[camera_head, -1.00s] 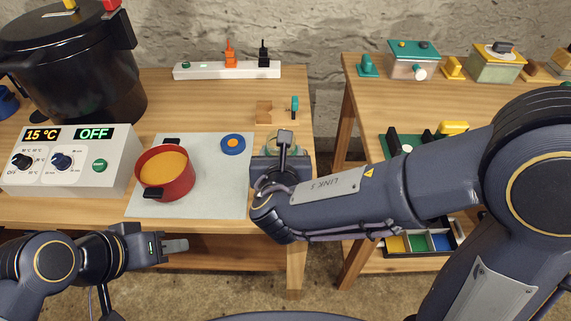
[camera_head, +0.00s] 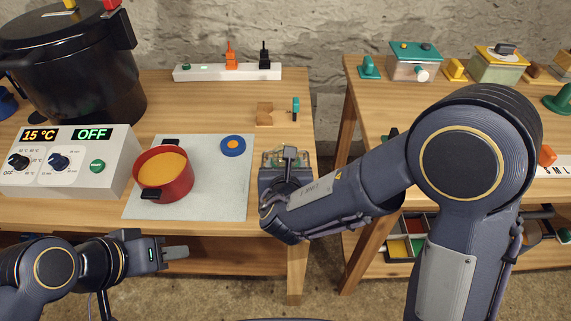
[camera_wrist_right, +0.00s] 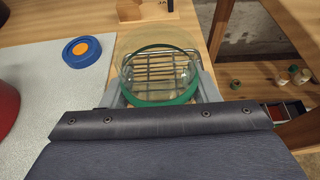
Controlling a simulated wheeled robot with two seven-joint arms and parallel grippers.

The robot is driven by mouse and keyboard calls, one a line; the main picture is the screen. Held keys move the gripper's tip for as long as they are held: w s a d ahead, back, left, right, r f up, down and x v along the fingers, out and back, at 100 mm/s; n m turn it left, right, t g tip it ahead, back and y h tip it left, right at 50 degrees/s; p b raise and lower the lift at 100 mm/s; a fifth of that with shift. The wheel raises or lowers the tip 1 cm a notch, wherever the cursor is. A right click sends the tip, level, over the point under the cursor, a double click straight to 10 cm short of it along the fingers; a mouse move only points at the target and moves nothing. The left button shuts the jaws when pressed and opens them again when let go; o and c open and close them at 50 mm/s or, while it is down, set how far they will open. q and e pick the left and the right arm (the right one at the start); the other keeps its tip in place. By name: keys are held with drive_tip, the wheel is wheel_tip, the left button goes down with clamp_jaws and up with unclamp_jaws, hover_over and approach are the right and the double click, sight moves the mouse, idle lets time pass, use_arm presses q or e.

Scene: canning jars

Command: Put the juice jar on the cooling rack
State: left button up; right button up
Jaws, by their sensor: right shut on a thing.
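My right gripper (camera_head: 287,178) is over the right end of the left table. In the right wrist view its fingers (camera_wrist_right: 160,88) are shut on the sides of a clear round glass jar (camera_wrist_right: 158,52) with a green ring. I see no juice in it, and cannot tell whether it is the juice jar. The wire bars of a rack (camera_wrist_right: 172,68) show through the glass; I cannot tell whether the jar touches them. In the head view the gripper hides most of the jar. My left gripper (camera_head: 175,253) is in front of the table, apart from everything; its jaw opening is unclear.
A red pot (camera_head: 176,190) of orange liquid and a blue-and-orange disc (camera_head: 232,146) are on a grey mat (camera_head: 222,195). A control box (camera_head: 115,155), black canner (camera_head: 90,85), power strip (camera_head: 200,72) and wooden block (camera_head: 264,114) stand around. A gap separates the right table (camera_head: 365,90).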

drive_tip(key=o, duration=1.3)
drive_tip(key=shift+f, duration=0.1)
